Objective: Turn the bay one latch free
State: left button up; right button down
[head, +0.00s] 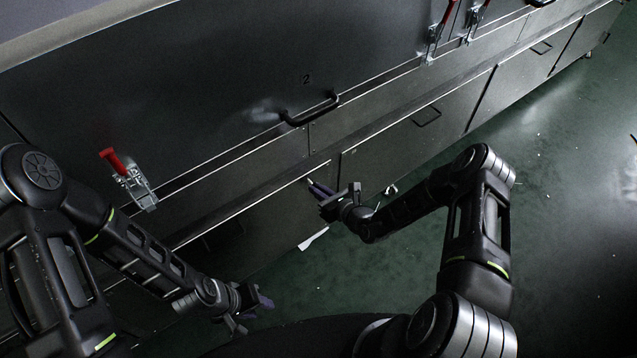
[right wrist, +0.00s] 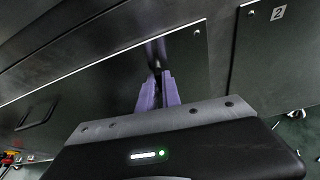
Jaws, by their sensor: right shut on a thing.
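The bay one latch (right wrist: 157,64) is a small dark piece near the upper right edge of a dark lower panel (right wrist: 95,90) in the right wrist view. My right gripper (right wrist: 158,77) has its two purple fingers closed around it, hiding most of its shape. In the head view, my right gripper (head: 318,188) reaches to the lower panel near its right end; the latch is hidden there. My left gripper (head: 258,307) hangs low at the bottom, away from the panels, its purple fingers apart and empty.
A panel marked 2 (right wrist: 277,14) lies right of the gripped panel. Above are a bar handle (head: 312,109) and a red-handled clamp (head: 128,178).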

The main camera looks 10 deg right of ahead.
jog(key=shift+n+h+p, duration=0.4)
jog(key=shift+n+p, duration=0.15)
jog(key=shift+n, duration=0.05)
jog(key=c, duration=1.5)
grip_release()
jog(key=shift+c, duration=0.2)
jog(key=v, duration=0.7)
jog(key=shift+s+p, duration=0.3)
jog(key=shift+s, duration=0.05)
